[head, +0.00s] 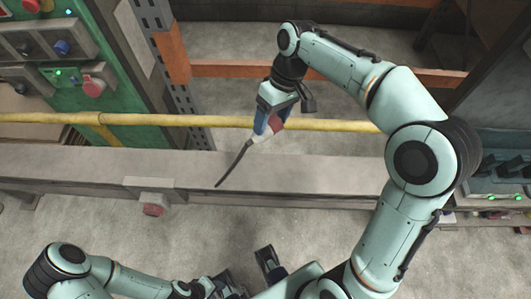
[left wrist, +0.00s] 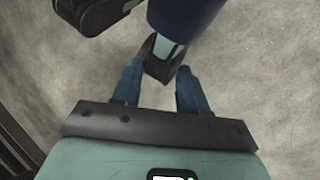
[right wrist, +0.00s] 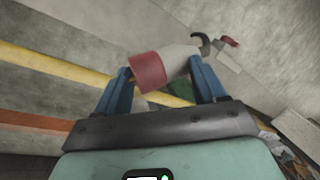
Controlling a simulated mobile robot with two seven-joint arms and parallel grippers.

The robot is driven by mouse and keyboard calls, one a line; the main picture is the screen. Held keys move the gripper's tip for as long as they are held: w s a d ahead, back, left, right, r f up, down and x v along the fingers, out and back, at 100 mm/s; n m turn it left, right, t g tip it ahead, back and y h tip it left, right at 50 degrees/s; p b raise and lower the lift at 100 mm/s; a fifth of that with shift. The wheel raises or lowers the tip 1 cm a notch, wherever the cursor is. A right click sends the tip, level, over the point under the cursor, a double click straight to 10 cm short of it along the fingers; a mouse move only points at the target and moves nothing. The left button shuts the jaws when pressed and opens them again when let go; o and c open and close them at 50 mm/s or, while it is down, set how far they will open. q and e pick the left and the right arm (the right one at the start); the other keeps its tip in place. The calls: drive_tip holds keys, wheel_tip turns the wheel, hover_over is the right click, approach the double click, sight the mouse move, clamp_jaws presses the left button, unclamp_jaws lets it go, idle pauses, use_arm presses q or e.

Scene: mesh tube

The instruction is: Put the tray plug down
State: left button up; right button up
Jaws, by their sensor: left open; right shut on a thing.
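The plug (head: 265,132), pale grey with a red band, is in my right gripper (head: 268,118), which is shut on it. A dark cable or tail (head: 233,163) runs from its lower end down to the left, over the grey ledge. In the right wrist view the plug (right wrist: 180,62) lies slanted between the blue fingers, its red band (right wrist: 148,72) close to them. I cannot tell if the tail touches the ledge. My left gripper (left wrist: 160,92) is open and empty, low near the floor; it also shows at the bottom of the head view (head: 232,286). No tray is clearly identifiable.
A yellow pipe (head: 340,126) runs across behind the long grey ledge (head: 110,170). A small grey box with a red face (head: 153,205) is at the ledge's front. Green control panels (head: 85,85) stand left, orange beams (head: 225,69) behind. Floor in front (head: 100,225) is mostly clear.

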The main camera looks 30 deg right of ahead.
drive_tip(key=shift+w+d+f, duration=0.15)
use_arm(q)
drive_tip(key=shift+w+f+t+b, duration=0.15)
drive_tip(key=shift+w+f+b, duration=0.15)
drive_tip(key=shift+f+b, duration=0.5)
drive_tip(key=shift+w+f+t+b, duration=0.15)
drive_tip(key=shift+w+f+b, duration=0.1)
drive_tip(key=shift+f+b, duration=0.5)
use_arm(e)
drive_tip(key=shift+f, duration=9.85)
use_arm(q)
drive_tip(key=shift+r, duration=0.1)
drive_tip(key=shift+w+f+b, duration=0.1)
drive_tip(key=shift+f+b, duration=0.2)
drive_tip(key=shift+b, duration=0.25)
use_arm(e)
drive_tip(key=shift+f, duration=0.6)
drive_tip(key=o, duration=1.6)
drive_tip(key=shift+o, duration=0.2)
use_arm(q)
drive_tip(key=shift+r, duration=0.1)
use_arm(e)
drive_tip(key=shift+r, duration=0.15)
